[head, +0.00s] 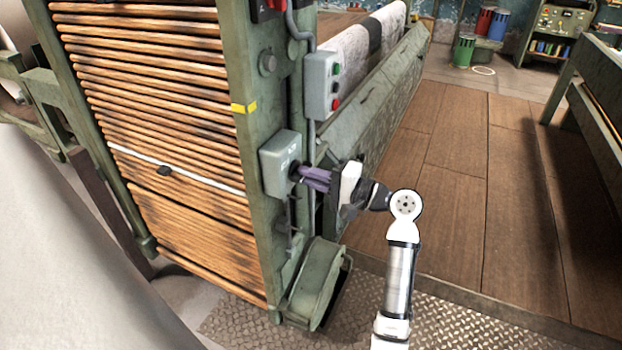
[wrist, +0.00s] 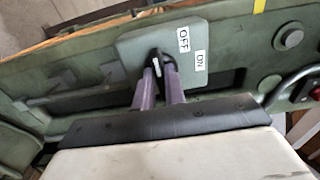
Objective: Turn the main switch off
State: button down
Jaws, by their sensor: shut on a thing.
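The main switch is a grey box (head: 281,163) on the green machine post, with a dark rotary knob on its front. In the wrist view the box's cover (wrist: 135,45) carries an OFF label (wrist: 183,40) and an ON label (wrist: 200,58). The dark knob (wrist: 156,55) shows a white mark; I cannot tell which label it points to. My gripper (head: 300,173) reaches the box from the right, and its purple fingers (wrist: 159,72) are shut on the knob, one on each side. The fingers partly hide the knob.
A control box with green and red buttons (head: 322,86) sits just above the switch, with conduit (head: 299,30) beside it. A green curved guard (head: 313,284) stands below. Wooden floor (head: 470,180) is open to the right, and a bench (head: 600,100) stands at the far right.

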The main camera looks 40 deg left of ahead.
dwell(0.4)
jog(key=c, duration=1.5)
grip_release()
jog(key=shift+o, duration=0.2)
jog(key=b+v, duration=0.1)
jog(key=v, duration=1.3)
jog(key=shift+b, duration=0.3)
jog(key=shift+a, duration=0.1)
